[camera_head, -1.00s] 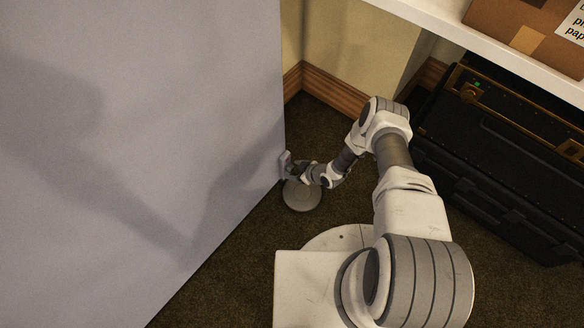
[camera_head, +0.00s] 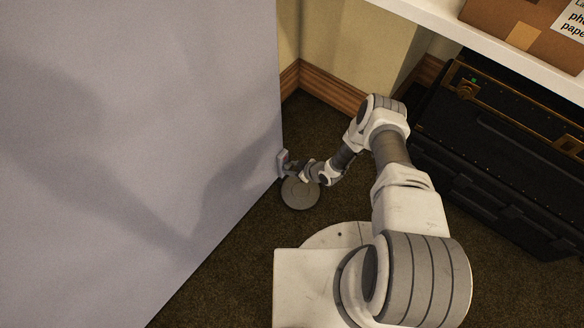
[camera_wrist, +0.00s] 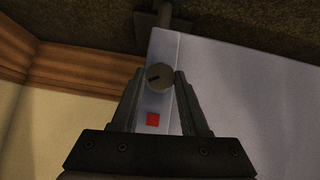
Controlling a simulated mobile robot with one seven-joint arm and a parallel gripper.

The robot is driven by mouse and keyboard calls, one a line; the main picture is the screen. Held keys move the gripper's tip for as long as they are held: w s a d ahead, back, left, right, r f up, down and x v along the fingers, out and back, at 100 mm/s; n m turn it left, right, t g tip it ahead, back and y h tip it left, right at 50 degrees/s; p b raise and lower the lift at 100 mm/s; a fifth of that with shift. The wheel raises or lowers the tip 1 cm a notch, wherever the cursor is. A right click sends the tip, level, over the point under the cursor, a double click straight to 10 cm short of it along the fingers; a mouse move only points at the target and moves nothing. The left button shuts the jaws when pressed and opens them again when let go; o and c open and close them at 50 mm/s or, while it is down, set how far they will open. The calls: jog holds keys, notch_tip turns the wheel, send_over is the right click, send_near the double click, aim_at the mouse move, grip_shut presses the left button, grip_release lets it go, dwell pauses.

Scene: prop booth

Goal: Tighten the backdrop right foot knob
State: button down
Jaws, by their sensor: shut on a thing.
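The backdrop (camera_head: 130,150) is a large pale grey-violet panel filling the left of the head view. It also shows in the wrist view (camera_wrist: 260,90). My gripper (camera_wrist: 158,84) is shut on the knob, one finger on each side. In the head view my gripper (camera_head: 287,165) is at the panel's edge, above a round grey foot disc (camera_head: 300,193); the knob is hard to make out there.
A black case (camera_head: 500,150) stands on the dark carpet at right, under a white shelf (camera_head: 440,22). A cardboard box (camera_head: 515,30) sits on the shelf. A wooden skirting board (camera_head: 335,92) runs along the wall behind. Bare carpet (camera_head: 225,260) lies beside the panel.

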jog(key=shift+w+g, duration=0.1)
jog(key=shift+g, duration=0.2)
jog(key=shift+w+d+m+g+y, duration=0.1)
jog(key=shift+m+g+y, duration=0.6)
jog(key=shift+g+y, duration=0.3)
jog(key=shift+w+f+m+g+y, duration=0.1)
jog(key=shift+m+g+y, duration=0.7)
jog(key=shift+g+y, duration=0.1)
jog(key=shift+w, duration=0.1)
jog(key=shift+c, duration=2.1)
grip_release()
jog(key=shift+d, duration=0.1)
jog(key=p+v, duration=0.4)
jog(key=v, duration=1.3)
jog(key=shift+d, duration=0.3)
